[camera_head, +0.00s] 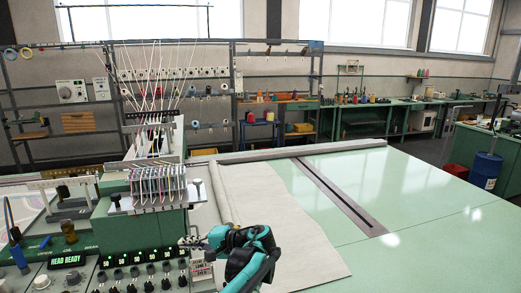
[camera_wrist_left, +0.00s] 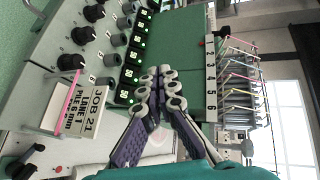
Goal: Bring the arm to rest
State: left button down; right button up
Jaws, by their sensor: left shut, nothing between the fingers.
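My left gripper (camera_head: 188,242) is in front of the tufting machine's control panel (camera_head: 140,276) in the head view, at the panel's right end. Its teal and black wrist stands over the front of the cloth. In the left wrist view the gripper (camera_wrist_left: 160,72) shows its two fingers with the tips together and nothing between them. My right gripper is in neither view.
A small job card (camera_wrist_left: 80,108) stands on the panel. A green machine head (camera_head: 145,222) with threaded needles is behind the panel. Pale cloth (camera_head: 270,215) with a roll lies on the wide green table (camera_head: 430,200), whose right side is clear. A blue drum (camera_head: 485,170) stands far right.

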pick_arm(q)
jog(key=s+a+f+h, duration=0.2)
jog(key=s+a+h, duration=0.15)
jog(key=s, duration=0.35)
jog(key=s+d+f+n+t+h, duration=0.1)
jog(key=s+d+f+h, duration=0.1)
jog(key=s, duration=0.5)
jog(key=s+d+f+n+t+h+b, duration=0.1)
jog(key=s+d+f+h, duration=0.2)
jog(key=s, duration=0.5)
jog(key=s+d+f+n+t+h+b, duration=0.1)
jog(key=s+d+f+h, duration=0.1)
jog(key=s+f+h, duration=0.3)
jog(key=shift+s+d, duration=0.4)
jog(key=shift+s, duration=0.85)
